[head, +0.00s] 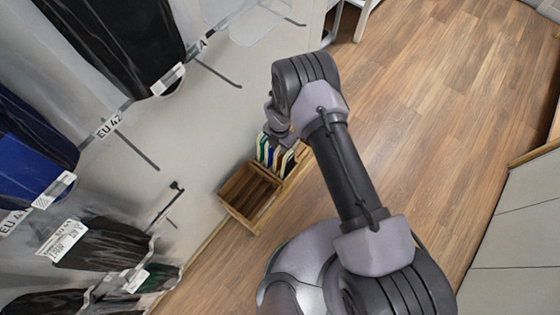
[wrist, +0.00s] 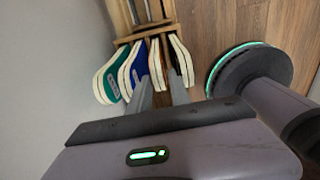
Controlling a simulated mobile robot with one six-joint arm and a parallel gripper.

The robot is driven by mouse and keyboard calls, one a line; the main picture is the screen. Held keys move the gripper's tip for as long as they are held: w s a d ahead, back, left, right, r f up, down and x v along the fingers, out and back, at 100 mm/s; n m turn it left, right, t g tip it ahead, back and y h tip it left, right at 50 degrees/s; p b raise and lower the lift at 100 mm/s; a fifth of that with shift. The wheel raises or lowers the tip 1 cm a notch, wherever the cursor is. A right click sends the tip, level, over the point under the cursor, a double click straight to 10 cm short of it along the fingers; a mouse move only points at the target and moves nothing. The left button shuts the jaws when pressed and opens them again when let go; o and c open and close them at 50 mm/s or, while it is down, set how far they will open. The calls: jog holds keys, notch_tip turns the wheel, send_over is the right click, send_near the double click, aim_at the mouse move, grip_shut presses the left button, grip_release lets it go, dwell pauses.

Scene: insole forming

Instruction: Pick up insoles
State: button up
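Several insoles stand on edge in a row at the wooden box. In the wrist view I see a green insole (wrist: 112,86) at the left, a blue insole (wrist: 135,66) beside it, then a pale-edged insole (wrist: 156,62) and a dark one with a pale edge (wrist: 181,62) at the right. In the head view the insoles (head: 264,150) are partly hidden by my wrist.
The wooden box (head: 236,212) has an empty compartment and stands against the grey wall.

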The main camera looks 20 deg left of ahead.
aim_at(278, 158)
notch_tip(278, 158, down, 6)
jog(key=b, duration=0.2)
jog(key=shift+w+b, duration=0.15)
jog(key=shift+b, duration=0.15)
jog(key=shift+r, duration=0.1)
grip_shut()
dwell(1.0)
